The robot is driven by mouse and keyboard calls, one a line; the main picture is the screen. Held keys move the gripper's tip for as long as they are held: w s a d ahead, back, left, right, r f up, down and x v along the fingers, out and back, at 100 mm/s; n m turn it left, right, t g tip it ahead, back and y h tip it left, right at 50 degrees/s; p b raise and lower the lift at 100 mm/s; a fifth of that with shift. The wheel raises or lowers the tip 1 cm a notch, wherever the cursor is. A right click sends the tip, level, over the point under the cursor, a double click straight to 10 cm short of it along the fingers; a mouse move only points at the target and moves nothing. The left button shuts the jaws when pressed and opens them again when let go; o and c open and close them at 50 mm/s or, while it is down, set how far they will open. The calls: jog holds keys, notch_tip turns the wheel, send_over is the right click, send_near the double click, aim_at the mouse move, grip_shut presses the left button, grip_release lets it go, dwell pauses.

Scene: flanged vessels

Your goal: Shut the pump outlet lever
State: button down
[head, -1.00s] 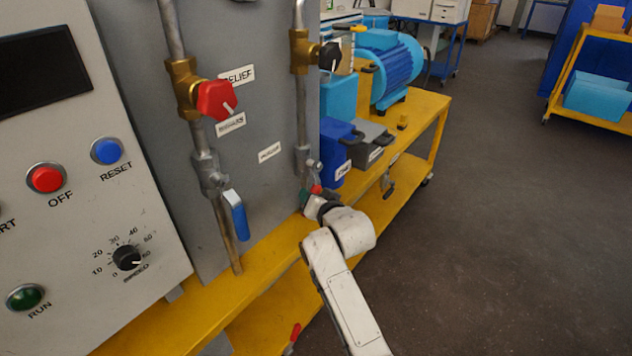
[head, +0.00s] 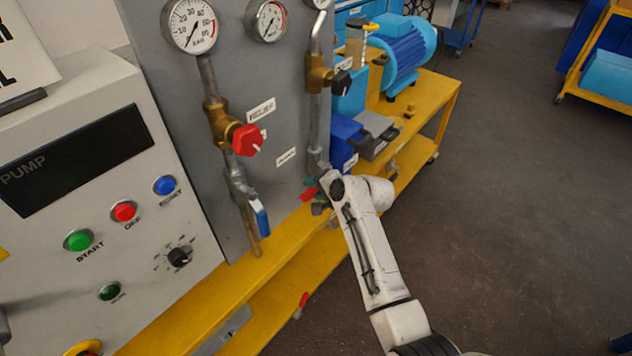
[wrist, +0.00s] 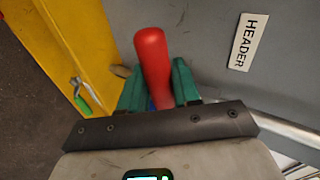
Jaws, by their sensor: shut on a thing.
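A red lever handle (head: 308,194) sits low on the right-hand pipe, beside the grey panel. In the wrist view the red handle (wrist: 153,62) stands between the two green fingers of my gripper (wrist: 158,88), and they are closed on it. In the head view my gripper (head: 316,194) is at the foot of that pipe, with the handle sticking out to its left. The wrist hides the valve body behind it. A label reading HEADER (wrist: 243,42) is on the panel next to the handle. I cannot read a pump outlet label.
A blue lever (head: 260,218) hangs on the left pipe, below a red knob (head: 247,140). Another red handle (head: 303,300) is lower, by the yellow bench (head: 228,303). A green handle (wrist: 88,98) lies near the yellow edge. Open floor (head: 520,200) is to the right.

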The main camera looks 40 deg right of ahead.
jog(key=shift+r+y+p, duration=0.3)
jog(key=shift+r+p, duration=0.05)
jog(key=shift+p, duration=0.05)
jog(key=shift+m, duration=0.3)
jog(key=c, duration=0.9)
grip_release()
jog(key=shift+c, duration=0.2)
jog(key=shift+s, duration=0.1)
jog(key=v, duration=1)
jog(key=shift+s+d+r, duration=0.15)
jog(key=shift+s+r, duration=0.1)
